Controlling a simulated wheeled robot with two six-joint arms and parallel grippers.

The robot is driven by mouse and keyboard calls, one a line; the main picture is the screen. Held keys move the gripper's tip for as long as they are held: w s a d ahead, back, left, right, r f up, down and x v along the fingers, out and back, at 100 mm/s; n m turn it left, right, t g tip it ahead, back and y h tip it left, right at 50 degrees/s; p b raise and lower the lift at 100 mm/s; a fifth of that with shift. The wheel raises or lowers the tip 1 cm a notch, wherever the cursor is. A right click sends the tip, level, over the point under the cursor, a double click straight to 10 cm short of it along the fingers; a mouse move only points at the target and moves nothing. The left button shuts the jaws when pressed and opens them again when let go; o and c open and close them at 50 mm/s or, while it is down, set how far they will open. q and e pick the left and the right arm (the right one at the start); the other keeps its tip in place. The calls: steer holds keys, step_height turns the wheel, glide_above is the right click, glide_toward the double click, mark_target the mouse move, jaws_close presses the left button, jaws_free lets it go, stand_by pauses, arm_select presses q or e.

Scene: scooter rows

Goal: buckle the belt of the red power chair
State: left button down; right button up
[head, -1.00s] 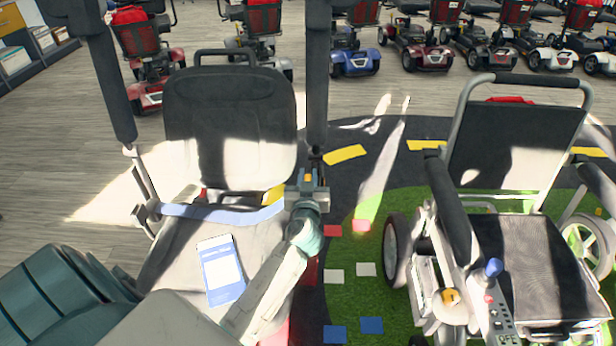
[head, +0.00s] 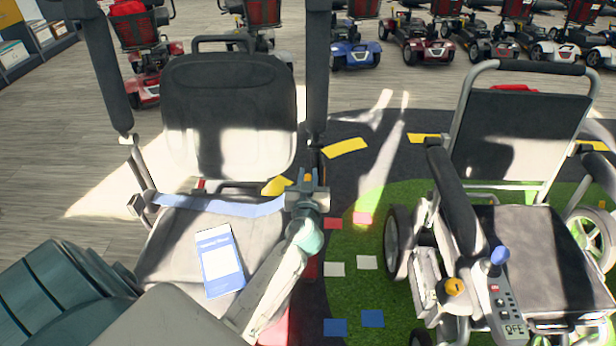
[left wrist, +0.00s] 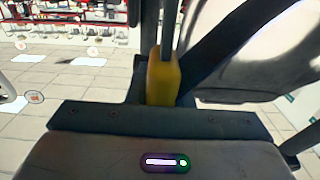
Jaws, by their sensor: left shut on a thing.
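The power chair's black backrest (head: 229,110) and grey seat (head: 190,240) are at the left of the head view, with red trim low on its right side. Its armrests are raised. A blue belt (head: 225,209) crosses the rear of the seat from the left side to my left gripper (head: 307,190). That gripper is at the seat's right rear edge, beside the right armrest post. In the left wrist view it is shut on a yellow piece (left wrist: 163,80), with dark straps or bars beside it. Whether the yellow piece sits in a fastener is hidden. My right gripper is not in view.
A blue and white booklet (head: 220,261) lies on the seat. A second wheelchair (head: 528,250) with a joystick panel stands close on the right. Scooters (head: 355,45) stand in a row behind. A strip of green mat (head: 350,290) separates the chairs.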

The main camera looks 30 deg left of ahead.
arm_select(q)
steer(key=s+d+r+m+t+h, duration=0.1)
steer(key=s+d+r+m+h, duration=0.2)
steer(key=d, duration=0.4)
steer(key=s+d+r+m+t+h, duration=0.1)
steer(key=d+m+t+h, duration=0.1)
steer(key=d+h, duration=0.35)
steer(key=w+a+f+n+g+y, duration=0.1)
steer(key=a+y, duration=0.1)
steer(key=a, duration=0.2)
steer(key=w+a+f+n+g+y+p, duration=0.1)
steer(key=a+n+y, duration=0.1)
steer(key=a+y, duration=0.1)
steer(key=w+a+f+n+y, duration=0.1)
steer(key=w+a+f+y, duration=0.1)
steer(key=a, duration=0.3)
steer(key=shift+n+g+y+p, duration=0.4)
steer(key=shift+y, duration=0.25)
steer(key=shift+a+y, duration=0.25)
steer(key=shift+y, duration=0.05)
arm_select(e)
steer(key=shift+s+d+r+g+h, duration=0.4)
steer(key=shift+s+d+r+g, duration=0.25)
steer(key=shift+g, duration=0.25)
arm_select(q)
steer(key=shift+b, duration=0.7)
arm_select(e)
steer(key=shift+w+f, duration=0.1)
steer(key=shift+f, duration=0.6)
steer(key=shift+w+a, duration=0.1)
